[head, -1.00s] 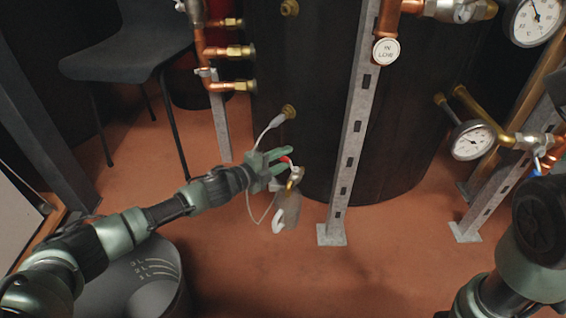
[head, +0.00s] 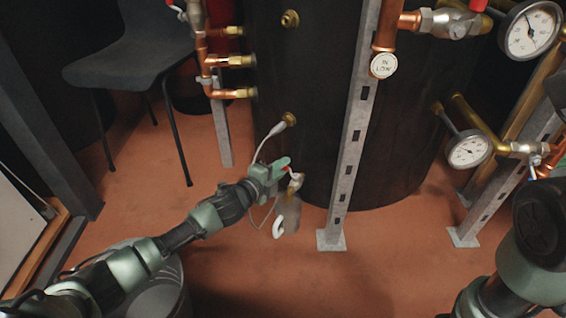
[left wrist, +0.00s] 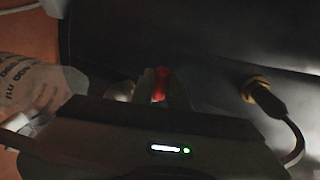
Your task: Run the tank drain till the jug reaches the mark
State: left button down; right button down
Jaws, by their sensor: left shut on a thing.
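The dark tank (head: 320,110) stands at the back. A low brass fitting on it leads through a pale bent hose (head: 262,150) towards the drain valve (head: 296,181). My left gripper (head: 284,166) is shut on the valve's red handle (head: 287,171); the red handle also shows between the fingers in the left wrist view (left wrist: 160,84). Below the valve is a clear jug (head: 290,212) with a white handle. In the left wrist view the jug (left wrist: 38,80) shows printed millilitre marks. Its water level cannot be made out. My right arm shows at lower right, its gripper out of frame.
A slotted metal post (head: 349,170) stands just right of the jug. A grey bucket (head: 172,298) is under my left forearm. A chair (head: 130,60) is at back left. Pipes and gauges (head: 469,151) are at right. Floor in the front middle is clear.

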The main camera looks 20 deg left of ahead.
pick_arm(q)
jog(key=shift+s+d+f+n+t+y, duration=0.15)
jog(key=shift+s+n+y, duration=0.1)
jog(key=shift+n+y, duration=0.6)
jog(key=shift+s+a+r+n+t+y, duration=0.1)
jog(key=shift+s+n+y, duration=0.35)
jog(key=shift+y, duration=0.65)
jog(key=shift+s+d+f+n+t+y, duration=0.1)
jog(key=shift+n+t+y, duration=0.05)
jog(key=shift+n+y, duration=0.75)
jog(key=c, duration=1.4)
grip_release()
jog(key=shift+s+p, duration=0.1)
jog(key=shift+p, duration=0.3)
